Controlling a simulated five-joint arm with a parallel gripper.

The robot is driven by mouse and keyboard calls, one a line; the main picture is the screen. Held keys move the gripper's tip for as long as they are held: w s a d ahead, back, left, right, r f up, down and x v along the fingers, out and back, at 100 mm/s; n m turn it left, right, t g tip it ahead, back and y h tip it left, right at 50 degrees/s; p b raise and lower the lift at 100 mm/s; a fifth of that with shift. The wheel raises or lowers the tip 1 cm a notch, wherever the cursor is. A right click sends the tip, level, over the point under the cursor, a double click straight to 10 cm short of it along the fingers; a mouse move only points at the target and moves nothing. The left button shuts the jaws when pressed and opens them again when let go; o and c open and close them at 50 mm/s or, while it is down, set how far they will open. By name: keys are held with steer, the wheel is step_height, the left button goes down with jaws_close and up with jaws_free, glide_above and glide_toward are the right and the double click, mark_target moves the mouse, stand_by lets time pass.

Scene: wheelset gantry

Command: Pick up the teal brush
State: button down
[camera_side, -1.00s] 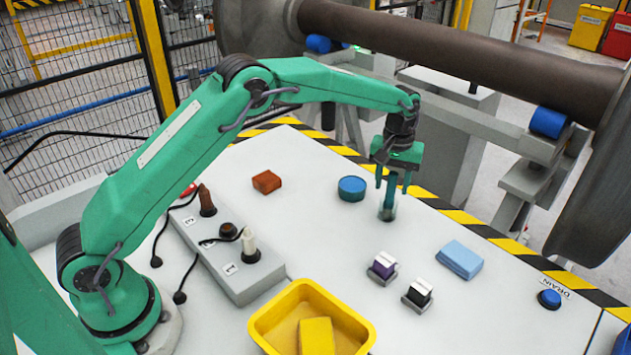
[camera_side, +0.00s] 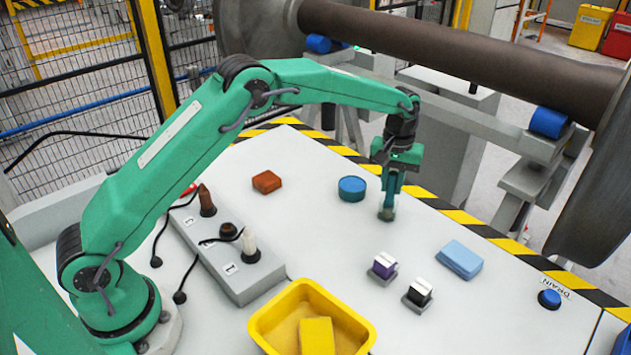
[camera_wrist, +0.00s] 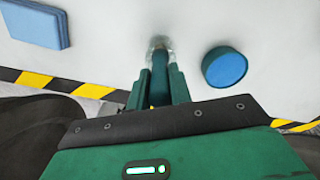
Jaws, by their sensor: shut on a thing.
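The teal brush (camera_side: 388,202) stands upright on the grey table, with its pale bristle end down at the table top. My gripper (camera_side: 391,185) points down over it and is shut on its handle. In the wrist view the brush (camera_wrist: 159,72) shows between the two green fingers of my gripper (camera_wrist: 159,88), its pale tip farthest from the camera. Most of the handle is hidden by the fingers. The tip looks at or very near the table; I cannot tell if it touches.
A blue round puck (camera_side: 352,188) lies close left of the brush. A yellow bin (camera_side: 262,326), a socketed grey block (camera_side: 235,275) and a red-brown block (camera_side: 266,182) are further left.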

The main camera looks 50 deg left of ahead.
steer(key=shift+r, duration=0.1)
steer(key=shift+r, duration=0.85)
steer(key=r, duration=0.2)
steer(key=shift+s+d+r, duration=0.25)
steer(key=shift+d+r, duration=0.05)
steer(key=shift+r, duration=0.05)
steer(key=s+d+r, duration=0.6)
steer(key=s+d, duration=0.1)
steer(key=d, duration=0.1)
steer(key=shift+d+r, duration=0.15)
steer(key=shift+r, duration=0.1)
stand_by(0.6)
steer(key=t, duration=0.2)
glide_toward(395, 175)
step_height(395, 175, down, 2)
steer(key=s+a, duration=0.2)
steer(key=w+a+t, duration=0.1)
steer(key=a+t, duration=0.1)
steer(key=a, duration=0.8)
steer(key=shift+a+f, duration=0.3)
steer(key=shift+a, duration=0.05)
steer(key=shift+f, duration=0.2)
